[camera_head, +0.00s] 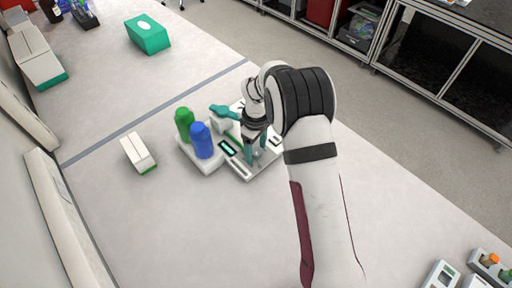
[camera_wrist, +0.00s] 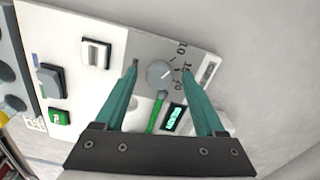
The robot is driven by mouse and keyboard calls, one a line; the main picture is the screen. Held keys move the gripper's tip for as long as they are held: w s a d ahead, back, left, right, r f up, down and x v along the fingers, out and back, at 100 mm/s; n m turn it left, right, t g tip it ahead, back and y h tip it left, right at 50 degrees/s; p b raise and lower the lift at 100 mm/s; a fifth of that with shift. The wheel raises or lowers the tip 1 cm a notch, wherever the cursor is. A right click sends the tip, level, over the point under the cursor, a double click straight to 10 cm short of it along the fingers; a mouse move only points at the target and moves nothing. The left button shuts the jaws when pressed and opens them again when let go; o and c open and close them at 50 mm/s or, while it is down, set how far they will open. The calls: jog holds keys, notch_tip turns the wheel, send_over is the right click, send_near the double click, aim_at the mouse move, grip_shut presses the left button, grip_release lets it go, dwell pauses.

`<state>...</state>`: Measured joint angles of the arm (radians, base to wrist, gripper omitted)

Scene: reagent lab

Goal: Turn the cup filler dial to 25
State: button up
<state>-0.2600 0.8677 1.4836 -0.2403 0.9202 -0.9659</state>
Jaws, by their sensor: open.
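The cup filler (camera_head: 242,172) is a white device on the bench, partly hidden behind my arm in the head view. Its panel (camera_wrist: 105,25) fills much of the wrist view. The dial (camera_wrist: 160,74) is a round grey knob with marks 10, 15 and 20 readable beside it; a 25 mark is not readable. My gripper (camera_wrist: 167,82) is open, with one teal finger on each side of the dial. I cannot tell whether the fingers touch it. In the head view my gripper (camera_head: 258,155) is over the device, its fingertips mostly hidden.
A small lit display (camera_wrist: 174,117), a green strip (camera_wrist: 156,112) and a green button (camera_wrist: 60,118) sit on the panel. A green bottle (camera_head: 184,124) and a blue bottle (camera_head: 201,141) stand left of my gripper. A white box (camera_head: 138,153) lies further left.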

grip_shut()
dwell(0.4)
jog(key=m, duration=1.7)
jog(key=shift+m, duration=0.4)
jog(key=m, duration=0.5)
jog(key=shift+s+m, duration=0.1)
jog(key=shift+m, duration=0.2)
